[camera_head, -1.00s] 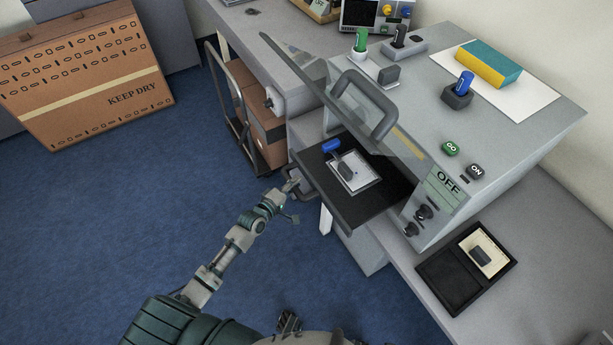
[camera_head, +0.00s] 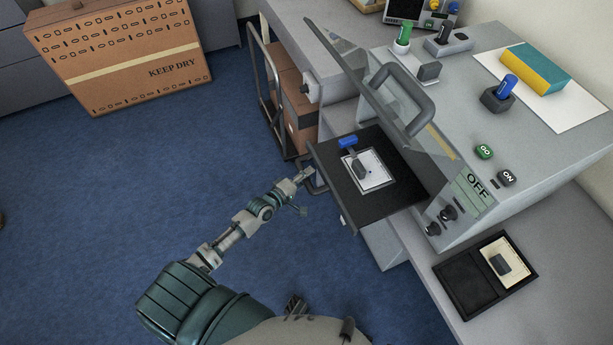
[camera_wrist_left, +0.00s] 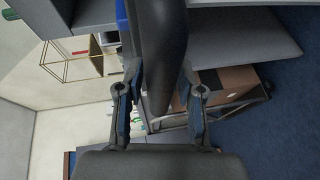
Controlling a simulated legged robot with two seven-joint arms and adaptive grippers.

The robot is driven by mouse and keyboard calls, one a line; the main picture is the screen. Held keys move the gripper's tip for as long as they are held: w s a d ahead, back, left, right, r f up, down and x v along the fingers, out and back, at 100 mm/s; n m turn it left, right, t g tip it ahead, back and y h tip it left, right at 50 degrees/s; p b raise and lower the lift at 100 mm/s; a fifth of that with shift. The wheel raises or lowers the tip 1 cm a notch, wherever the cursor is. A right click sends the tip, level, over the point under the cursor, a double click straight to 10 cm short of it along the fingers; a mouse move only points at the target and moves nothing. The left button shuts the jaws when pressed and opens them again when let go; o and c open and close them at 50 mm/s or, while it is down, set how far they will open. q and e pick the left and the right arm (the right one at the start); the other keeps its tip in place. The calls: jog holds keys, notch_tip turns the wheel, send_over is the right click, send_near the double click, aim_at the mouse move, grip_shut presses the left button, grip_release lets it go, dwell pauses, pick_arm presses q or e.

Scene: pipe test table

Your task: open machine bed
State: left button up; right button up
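The machine bed (camera_head: 344,186) is a dark flat tray sticking out of the grey machine's front. A white plate (camera_head: 379,183) lies on it, with a blue-topped grey part (camera_head: 352,150) standing there. The bed's looped handle (camera_head: 318,187) is at its left front edge. My left gripper (camera_head: 306,175) is at this handle. My right gripper is not in view.
The machine's clear lid (camera_head: 360,75) is tilted up above the bed. A cart with boxes (camera_head: 300,125) stands left of the bed. A black tray (camera_head: 462,288) lies on the table at right. A large carton (camera_head: 125,55) is at the back left. Blue floor (camera_head: 120,170) is free at left.

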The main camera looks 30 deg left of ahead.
pick_arm(q)
jog(key=shift+o, duration=0.2)
jog(key=shift+a, duration=0.15)
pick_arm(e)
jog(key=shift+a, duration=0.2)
pick_arm(q)
jog(key=shift+s+a, duration=0.1)
jog(key=shift+s, duration=0.05)
jog(key=v, duration=1.1)
jog(key=shift+s+a, duration=0.2)
jog(key=shift+s, duration=0.2)
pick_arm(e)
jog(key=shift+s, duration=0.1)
pick_arm(q)
jog(key=shift+d+f, duration=0.1)
jog(key=shift+f, duration=0.1)
